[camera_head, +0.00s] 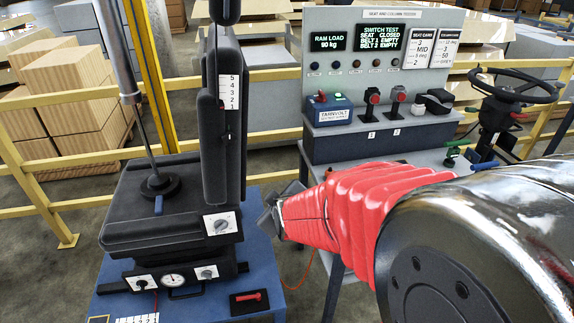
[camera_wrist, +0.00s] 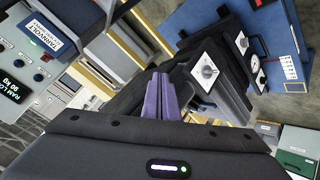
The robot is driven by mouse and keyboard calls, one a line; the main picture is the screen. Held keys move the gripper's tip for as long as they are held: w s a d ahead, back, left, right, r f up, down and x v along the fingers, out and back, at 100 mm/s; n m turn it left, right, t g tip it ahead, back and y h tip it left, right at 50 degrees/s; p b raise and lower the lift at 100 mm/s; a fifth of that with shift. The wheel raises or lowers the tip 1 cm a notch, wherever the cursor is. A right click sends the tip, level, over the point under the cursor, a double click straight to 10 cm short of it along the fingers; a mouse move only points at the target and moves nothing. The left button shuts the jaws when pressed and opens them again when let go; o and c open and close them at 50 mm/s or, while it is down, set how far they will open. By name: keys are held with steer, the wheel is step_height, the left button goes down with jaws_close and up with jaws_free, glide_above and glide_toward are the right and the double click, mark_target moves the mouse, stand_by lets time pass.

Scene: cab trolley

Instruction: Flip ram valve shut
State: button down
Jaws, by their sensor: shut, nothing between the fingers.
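The seat rig (camera_head: 170,220) stands on a blue base, with an upright black seat back. No label reading ram valve is legible, so I cannot tell which part is the valve. A small blue lever (camera_head: 158,205) stands at the foot of the chrome ram rod (camera_head: 135,100). A red lever (camera_head: 249,297) lies roughly level on a black plate at the base's front. A knob on a white plate (camera_head: 220,223) faces front; it also shows in the wrist view (camera_wrist: 207,71). My gripper (camera_head: 268,215) is right of this knob. Its purple fingers (camera_wrist: 158,97) are shut and empty.
A console (camera_head: 380,145) with switches and screens stands behind; its screen (camera_head: 329,41) reads RAM LOAD 90 kg. A steering wheel (camera_head: 512,85) is at right. Yellow rails (camera_head: 60,180) and boxes (camera_head: 70,85) stand behind the rig. A gauge (camera_head: 173,281) sits low on the rig.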

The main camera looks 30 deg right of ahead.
steer(key=d+f+n+t+h, duration=0.4)
steer(key=d+f+n, duration=0.1)
steer(key=d+f, duration=0.7)
steer(key=s+d+f+n+t+h, duration=0.1)
steer(key=s+d+n+h, duration=0.1)
steer(key=s+d, duration=0.2)
steer(key=shift+s+f, duration=0.3)
steer(key=shift+f, duration=0.1)
steer(key=shift+w+d, duration=0.1)
steer(key=shift+w+d, duration=1.2)
steer(key=shift+d, duration=0.25)
steer(key=shift+w+d, duration=1.2)
steer(key=shift+d, duration=0.25)
steer(key=shift+w+d, duration=1.2)
steer(key=shift+d, duration=0.25)
